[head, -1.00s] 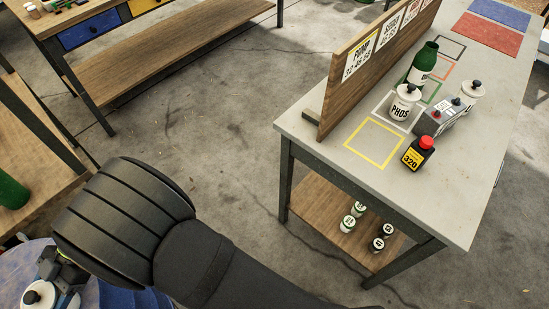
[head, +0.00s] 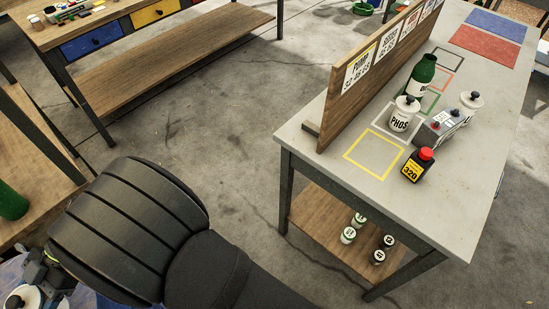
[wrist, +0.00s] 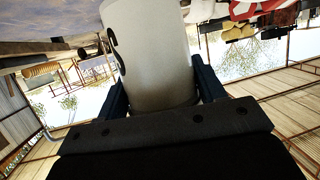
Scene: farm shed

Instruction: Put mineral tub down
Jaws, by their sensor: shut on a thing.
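A white tub (wrist: 150,60) with a dark marking on its side is between the two fingers of my gripper (wrist: 163,88) in the wrist view. My gripper is shut on it. In the head view a white tub with a black knob (head: 20,299) shows at the bottom left corner, beside my gripper (head: 42,278); it is partly cut off by the frame. Blue surface (head: 88,299) lies beneath there; whether the tub touches it I cannot tell. My dark arm hides part of the area.
The grey table (head: 440,215) at right holds a white PHOS tub (head: 401,117), another white tub (head: 470,105), a green bottle (head: 423,75), a grey box (head: 440,127) and a black 320 bottle (head: 417,167). The yellow outlined square (head: 400,149) is empty. A wooden board (head: 365,95) edges the table.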

